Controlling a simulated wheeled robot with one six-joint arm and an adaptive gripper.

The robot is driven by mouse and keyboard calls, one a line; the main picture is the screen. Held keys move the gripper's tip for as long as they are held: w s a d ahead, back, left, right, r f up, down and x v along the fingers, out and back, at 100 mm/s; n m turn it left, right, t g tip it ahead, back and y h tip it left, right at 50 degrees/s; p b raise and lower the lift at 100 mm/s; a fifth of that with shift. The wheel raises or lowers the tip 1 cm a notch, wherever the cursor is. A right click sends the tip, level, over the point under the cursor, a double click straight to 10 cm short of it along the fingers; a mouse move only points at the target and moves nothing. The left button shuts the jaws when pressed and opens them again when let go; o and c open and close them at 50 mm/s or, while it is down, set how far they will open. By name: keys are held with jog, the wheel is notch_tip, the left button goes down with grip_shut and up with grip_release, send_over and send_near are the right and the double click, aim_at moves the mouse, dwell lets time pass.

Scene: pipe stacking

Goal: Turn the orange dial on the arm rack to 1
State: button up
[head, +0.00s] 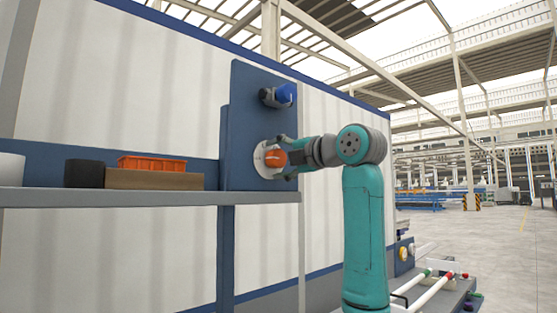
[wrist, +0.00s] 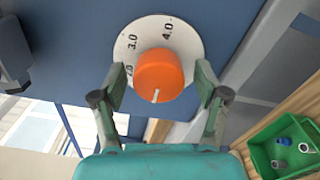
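The orange dial (head: 275,158) sits on a white round scale plate (head: 261,160) on the blue rack panel (head: 245,120). In the wrist view the orange dial (wrist: 160,76) has a pale pointer line at its lower edge. The scale plate (wrist: 128,44) shows 4.0, 3.0 and a partly hidden number that looks like 2.0. My gripper (head: 288,158) is at the dial. In the wrist view its fingers (wrist: 160,92) are apart, one on each side of the dial, with visible gaps. The lower part of the scale is hidden.
A blue knob (head: 285,95) sits above the dial on the same panel. A green bin (wrist: 285,145) with small parts shows at lower right in the wrist view.

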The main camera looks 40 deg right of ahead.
jog(key=s, duration=1.2)
jog(key=shift+d, duration=0.2)
